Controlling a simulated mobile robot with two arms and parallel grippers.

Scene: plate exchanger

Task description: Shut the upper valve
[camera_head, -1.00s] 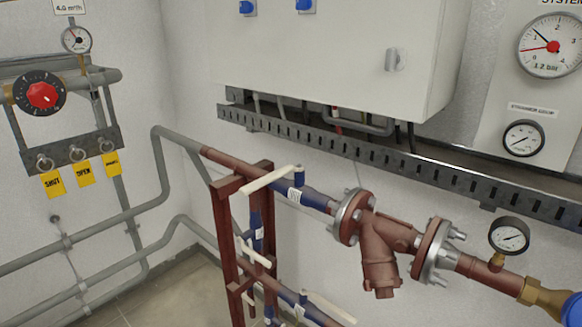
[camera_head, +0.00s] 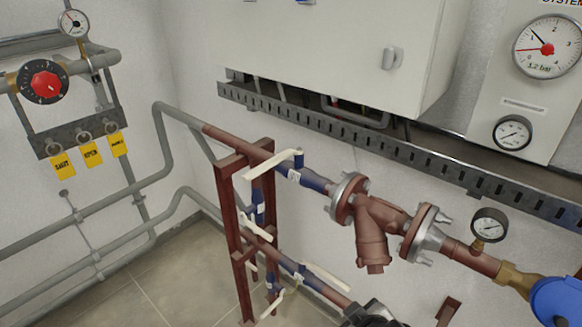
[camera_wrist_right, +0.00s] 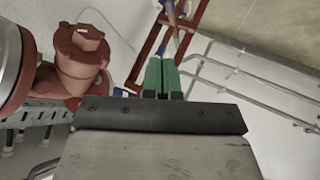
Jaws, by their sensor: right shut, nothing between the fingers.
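The upper valve (camera_head: 309,179) is a blue body with a white label on the upper red-brown pipe in the head view. Its long white lever (camera_head: 270,165) points down-left in the picture, at an angle across the pipe. My right gripper shows only in the right wrist view (camera_wrist_right: 161,77). Its two green fingers are together with nothing between them. Behind them are a red frame (camera_wrist_right: 189,28) and a small blue and white part (camera_wrist_right: 123,92), which may be the upper valve; the gripper hides much there. Whether the gripper touches anything is unclear. My left gripper is not in view.
A lower valve (camera_head: 289,265) has a white lever (camera_head: 327,279) running roughly along its pipe. A red stand (camera_head: 228,215) carries both pipes. A flanged strainer (camera_head: 372,235) and a gauge (camera_head: 489,226) lie to the right. A slotted tray (camera_head: 330,130) runs above.

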